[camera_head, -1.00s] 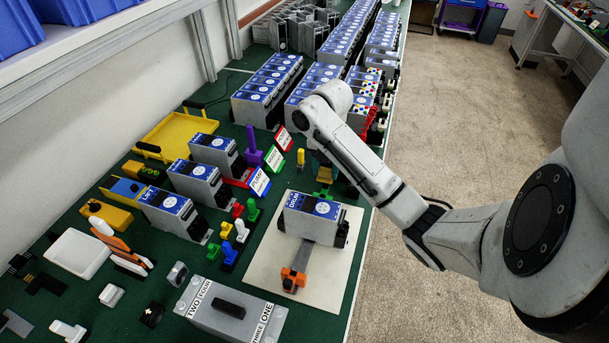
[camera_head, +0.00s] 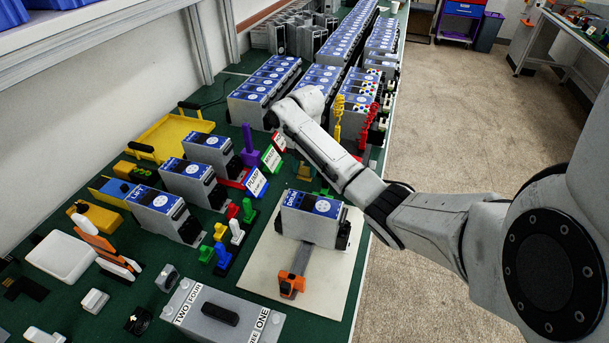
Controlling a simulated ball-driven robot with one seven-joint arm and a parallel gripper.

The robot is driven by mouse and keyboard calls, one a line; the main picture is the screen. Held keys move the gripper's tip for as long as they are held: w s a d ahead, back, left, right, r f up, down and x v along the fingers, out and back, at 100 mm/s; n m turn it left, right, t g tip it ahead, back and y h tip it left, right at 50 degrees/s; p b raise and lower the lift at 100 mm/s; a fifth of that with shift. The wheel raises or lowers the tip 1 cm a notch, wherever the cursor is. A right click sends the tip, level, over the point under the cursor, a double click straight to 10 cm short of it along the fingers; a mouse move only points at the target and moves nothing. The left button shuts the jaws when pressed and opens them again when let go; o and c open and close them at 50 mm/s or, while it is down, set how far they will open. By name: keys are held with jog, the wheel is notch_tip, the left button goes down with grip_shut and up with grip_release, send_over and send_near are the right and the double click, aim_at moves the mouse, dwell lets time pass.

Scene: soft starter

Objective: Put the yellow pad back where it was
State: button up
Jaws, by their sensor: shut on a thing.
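My arm reaches in from the right over the bench, and its far bend is above the device rows. My gripper is hidden behind the arm, so its fingers and anything in them do not show. Small yellow pieces (camera_head: 220,231) stand among green, red, white and blue ones left of the cream board (camera_head: 270,262). I cannot tell which yellow thing is the pad.
A grey device (camera_head: 312,222) stands on the cream board with an orange-ended tool (camera_head: 291,285) before it. A grey labelled box (camera_head: 222,316) is at the front. Several blue-topped devices (camera_head: 162,205) and a yellow tray (camera_head: 176,141) stand left.

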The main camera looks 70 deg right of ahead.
aim_at(305, 175)
jog(key=shift+w+d+f+p, duration=0.1)
jog(key=shift+f+p, duration=0.3)
jog(key=shift+f, duration=1.35)
jog(key=shift+f, duration=0.15)
jog(key=o, duration=1)
notch_tip(305, 175, up, 12)
jog(key=shift+r, duration=0.2)
